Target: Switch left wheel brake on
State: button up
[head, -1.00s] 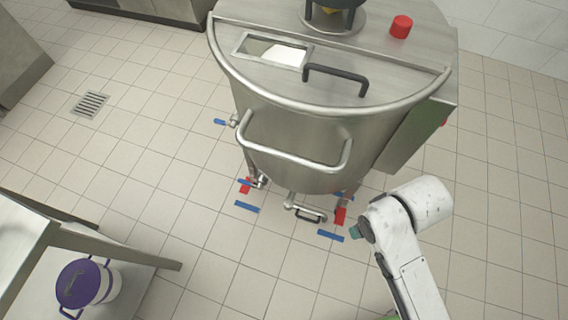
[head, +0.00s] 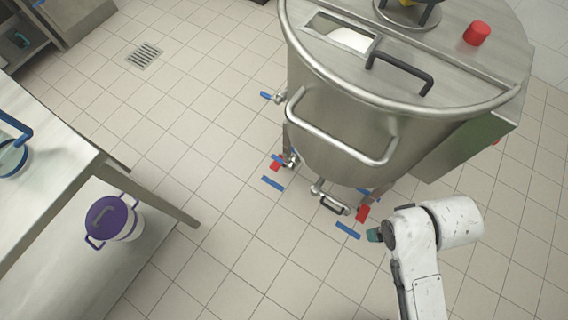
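The cup filler (head: 340,110) is a large steel vessel on legs at the upper right of the head view. At its left front leg, a small red piece (head: 276,163) shows low by the floor, beside small metal parts at the left wheel. A second red piece (head: 362,213) shows low at the right front leg. The pieces are too small to tell whether either is a brake pedal, or whether it is on or off. My white arm reaches up from the bottom right, clear of the left wheel. My gripper cannot be made out in the view.
Blue floor strips (head: 273,183) lie in front of the legs. A front handle bar (head: 343,130) juts from the vessel. A steel table (head: 60,150) stands at left, with a purple-lidded pot (head: 112,220) on its lower shelf. Tiled floor between table and vessel is clear.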

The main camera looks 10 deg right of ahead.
aim_at(275, 166)
jog(key=k+j, duration=0.1)
jog(key=j, duration=0.6)
jog(key=i+j+u, duration=0.1)
jog(key=i+j, duration=0.15)
jog(key=i, duration=0.2)
jog(key=i+j+u, duration=0.15)
jog(key=i, duration=0.25)
jog(key=j, duration=0.1)
